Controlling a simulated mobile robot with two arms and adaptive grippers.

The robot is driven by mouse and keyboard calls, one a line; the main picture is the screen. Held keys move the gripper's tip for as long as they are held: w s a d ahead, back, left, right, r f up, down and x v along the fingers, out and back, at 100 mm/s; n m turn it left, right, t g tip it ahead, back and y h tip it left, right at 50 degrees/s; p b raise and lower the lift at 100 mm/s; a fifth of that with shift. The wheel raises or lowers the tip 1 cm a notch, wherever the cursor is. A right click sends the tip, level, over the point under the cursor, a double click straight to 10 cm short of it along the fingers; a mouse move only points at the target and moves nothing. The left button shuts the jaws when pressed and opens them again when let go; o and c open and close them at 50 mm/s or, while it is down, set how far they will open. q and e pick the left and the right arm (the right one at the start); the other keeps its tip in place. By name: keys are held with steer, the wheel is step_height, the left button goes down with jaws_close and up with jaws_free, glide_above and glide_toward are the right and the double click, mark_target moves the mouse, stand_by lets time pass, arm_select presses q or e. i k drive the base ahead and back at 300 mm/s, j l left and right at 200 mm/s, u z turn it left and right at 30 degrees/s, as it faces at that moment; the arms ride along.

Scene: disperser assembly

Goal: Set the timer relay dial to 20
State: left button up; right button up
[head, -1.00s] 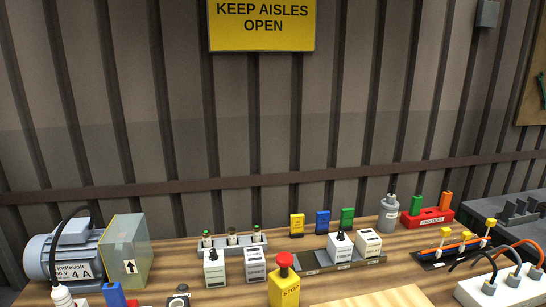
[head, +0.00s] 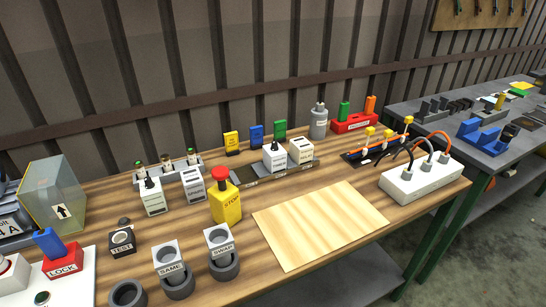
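Two white blocks with black knobs on top stand on the wooden table. One (head: 153,198) is at the left, in front of a rack of small green-topped parts. The other (head: 275,157) sits on a dark grey rail (head: 240,176) near the middle. Their labels are too small to read, so I cannot tell which is the timer relay. No dial setting can be read. Neither of my grippers is in view.
A yellow STOP button box (head: 226,202) stands in front of the rail. A bare light wooden board (head: 318,226) lies to its right, with a white power strip (head: 420,178) beyond. TEST, SAME and SWAP blocks and a red LOCK block (head: 63,262) fill the front left.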

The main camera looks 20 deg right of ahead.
mark_target(274, 147)
steer(key=i+l+u, duration=0.1)
steer(key=l, duration=0.25)
steer(key=i+l, duration=0.15)
steer(key=l, duration=0.2)
steer(key=i+l+u, duration=0.15)
steer(key=l, duration=0.25)
